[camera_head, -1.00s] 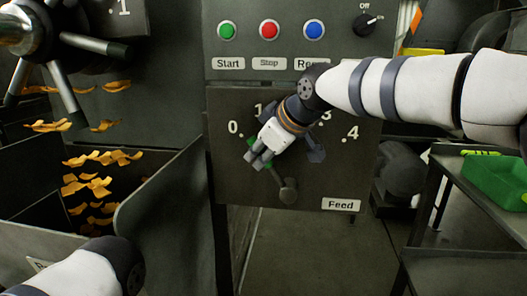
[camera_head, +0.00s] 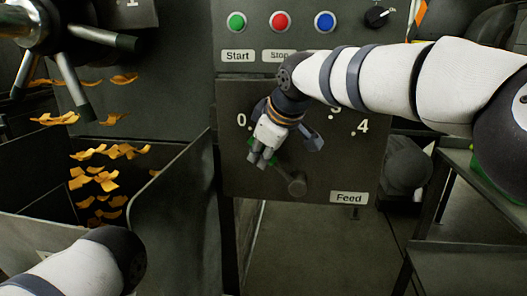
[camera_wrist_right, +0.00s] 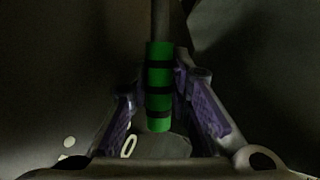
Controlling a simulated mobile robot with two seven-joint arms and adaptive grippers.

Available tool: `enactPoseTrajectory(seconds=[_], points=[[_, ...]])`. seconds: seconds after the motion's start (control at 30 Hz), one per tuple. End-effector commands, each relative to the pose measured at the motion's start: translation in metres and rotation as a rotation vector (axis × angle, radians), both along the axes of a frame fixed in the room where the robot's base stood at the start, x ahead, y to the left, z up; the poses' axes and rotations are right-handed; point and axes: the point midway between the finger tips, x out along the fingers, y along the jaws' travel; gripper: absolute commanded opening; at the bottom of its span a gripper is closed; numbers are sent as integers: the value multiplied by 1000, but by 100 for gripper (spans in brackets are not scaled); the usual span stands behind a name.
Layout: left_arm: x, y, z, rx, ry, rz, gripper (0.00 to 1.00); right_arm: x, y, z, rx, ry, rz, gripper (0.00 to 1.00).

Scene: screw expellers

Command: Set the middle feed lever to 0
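The middle feed lever turns on a round hub (camera_head: 297,185) on the dark dial panel (camera_head: 340,165). It points up and left, close to the 0 mark (camera_head: 241,120). In the right wrist view its green grip with black bands (camera_wrist_right: 159,88) lies between my fingers, beside the printed 0 (camera_wrist_right: 128,145). My right gripper (camera_head: 260,158) reaches the grip from above; it also shows in the wrist view (camera_wrist_right: 161,62), its fingertips close against both sides of the grip. It hides most of the lever and the 1 and 2 marks in the head view. My left gripper is out of view.
Above the dial are the green (camera_head: 236,22), red (camera_head: 279,22) and blue (camera_head: 325,22) buttons and a black knob (camera_head: 377,16). A spoked handwheel (camera_head: 65,55) and a metal bin (camera_head: 165,215) stand left. A metal table (camera_head: 470,220) stands right.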

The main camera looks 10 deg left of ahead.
Motion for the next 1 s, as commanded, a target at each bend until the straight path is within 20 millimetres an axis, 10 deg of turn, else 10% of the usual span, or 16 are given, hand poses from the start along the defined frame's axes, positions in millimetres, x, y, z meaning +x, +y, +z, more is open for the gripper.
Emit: enactPoseTrajectory(seconds=[0.33, 0.73, 1.0], points=[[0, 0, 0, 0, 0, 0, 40, -2, -1, 2, 1, 2, -1, 26], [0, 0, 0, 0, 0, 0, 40, -51, -32, 77, 1, 0, -1, 26], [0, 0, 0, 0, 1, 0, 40, -64, -39, 92, 1, 4, 0, 26]])
